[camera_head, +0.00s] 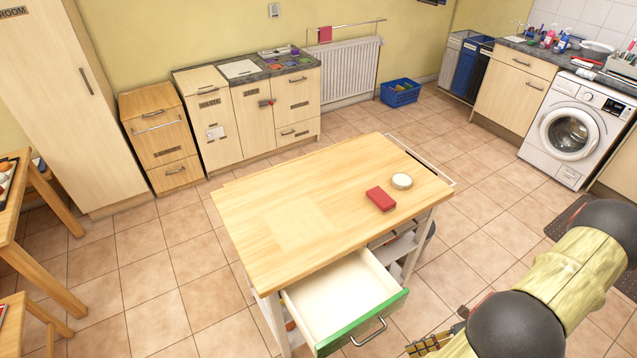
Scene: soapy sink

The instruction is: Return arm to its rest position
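My arm (576,272) reaches in from the right edge at the lower right, with yellowish links and dark round joints. Its lower part runs down and left and leaves the picture at the bottom edge. A small yellow and dark striped part shows beside it at the bottom; I cannot tell what it is.
A wooden-topped island (290,200) stands left of my arm, bearing a red block (380,199) and a round pale item (402,181). Its green-edged drawer (345,300) is pulled open towards me. A washing machine (570,130) stands behind; tiled floor is free between.

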